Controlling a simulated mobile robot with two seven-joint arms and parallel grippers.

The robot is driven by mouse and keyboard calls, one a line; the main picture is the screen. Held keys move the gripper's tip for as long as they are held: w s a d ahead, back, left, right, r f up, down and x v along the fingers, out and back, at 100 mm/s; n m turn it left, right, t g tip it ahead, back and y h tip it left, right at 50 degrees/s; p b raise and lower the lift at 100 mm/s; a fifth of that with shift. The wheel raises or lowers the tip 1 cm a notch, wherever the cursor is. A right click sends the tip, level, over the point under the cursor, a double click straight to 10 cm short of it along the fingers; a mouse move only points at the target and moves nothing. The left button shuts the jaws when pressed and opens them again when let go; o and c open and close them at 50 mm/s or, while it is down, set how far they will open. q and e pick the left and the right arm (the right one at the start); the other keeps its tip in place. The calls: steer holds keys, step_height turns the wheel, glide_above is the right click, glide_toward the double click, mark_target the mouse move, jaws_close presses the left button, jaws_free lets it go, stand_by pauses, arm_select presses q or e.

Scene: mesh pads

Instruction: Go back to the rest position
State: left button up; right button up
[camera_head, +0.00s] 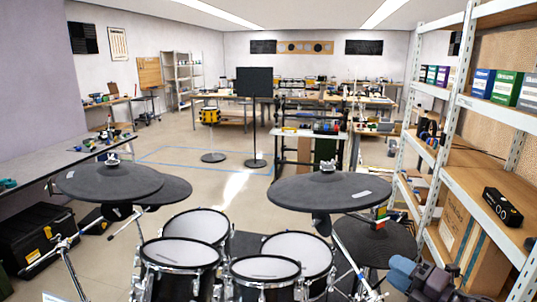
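An electronic drum kit with white mesh pads stands in front of me. Its mesh pads are a rear left pad (196,226), a front left pad (180,252), a front middle pad (265,268) and a right pad (297,252). Dark cymbal pads hang over it, one at left (108,182) and one at right (318,190). My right gripper (405,272) is at the bottom right corner, below the lower right dark pad (374,243) in the picture. I cannot tell whether its fingers are open or shut. My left gripper is not in view.
A metal shelf rack (452,135) with boxes and a small black device (502,207) stands close on the right. A workbench (75,160) and black toolbox (40,240) are at left. Open floor (200,180) lies behind the kit.

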steer(key=s+a+f+m+g+h, duration=0.1)
steer(key=s+f+m+h, duration=1)
steer(key=s+f+m, duration=1.1)
steer(key=f+m+g, duration=0.1)
steer(key=f+m, duration=0.1)
steer(key=m, duration=0.2)
steer(key=shift+s, duration=0.25)
steer(key=shift+a, duration=0.1)
stand_by(0.6)
stand_by(0.7)
